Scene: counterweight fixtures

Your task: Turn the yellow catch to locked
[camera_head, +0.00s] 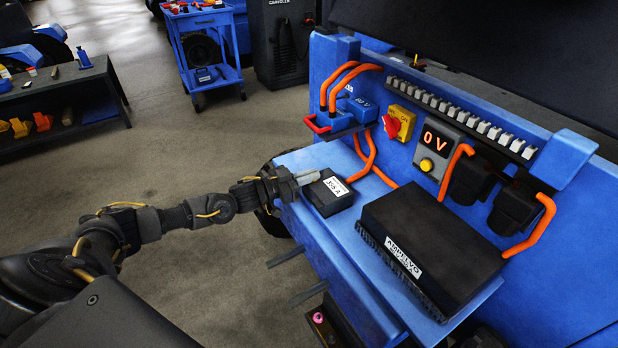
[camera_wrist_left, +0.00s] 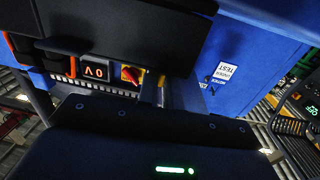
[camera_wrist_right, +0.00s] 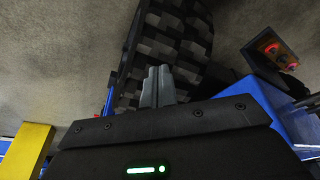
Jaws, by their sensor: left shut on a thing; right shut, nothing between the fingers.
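A black box with a white label (camera_head: 336,194) rests on the blue deck. My left gripper (camera_head: 316,176) reaches in from the left to its far-left corner, with the jaws closed. In the left wrist view a yellow sliver (camera_wrist_left: 161,80), which looks like the yellow catch, shows between the left fingertips (camera_wrist_left: 157,85). The fingers hide most of it, so its angle cannot be told. The box also looms above the fingers in that view (camera_wrist_left: 135,35). My right gripper (camera_wrist_right: 157,84) is shut and empty in its wrist view, in front of a dark chequered surface (camera_wrist_right: 172,45).
A larger black box (camera_head: 430,240) lies on the deck at right. Behind are a red switch on a yellow plate (camera_head: 393,126), a display reading 0 V (camera_head: 438,145), and orange cables (camera_head: 368,160). A blue cart (camera_head: 210,60) stands on the open floor at the back.

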